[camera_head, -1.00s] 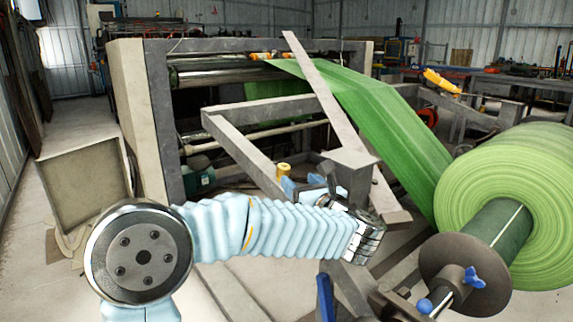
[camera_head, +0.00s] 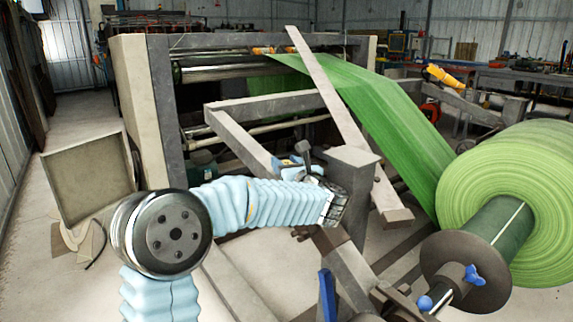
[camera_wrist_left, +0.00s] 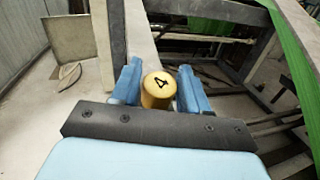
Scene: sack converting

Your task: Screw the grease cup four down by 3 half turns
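The grease cup four (camera_wrist_left: 158,92) is a yellow round cup with a black "4" on its cap, in the middle of the left wrist view. My left gripper (camera_wrist_left: 159,80) has one blue finger on each side of the cup, and no clear gap shows between cup and fingers. In the head view my left gripper (camera_head: 290,165) is at the machine frame beyond my pale blue sleeved arm; the cup is hidden there. My right gripper is not in view.
A grey post (camera_head: 350,185) and a slanted beam (camera_head: 335,110) stand close right of my left wrist. A large green roll (camera_head: 515,195) with its web is at the right. A tilted panel (camera_head: 88,180) stands on the left floor.

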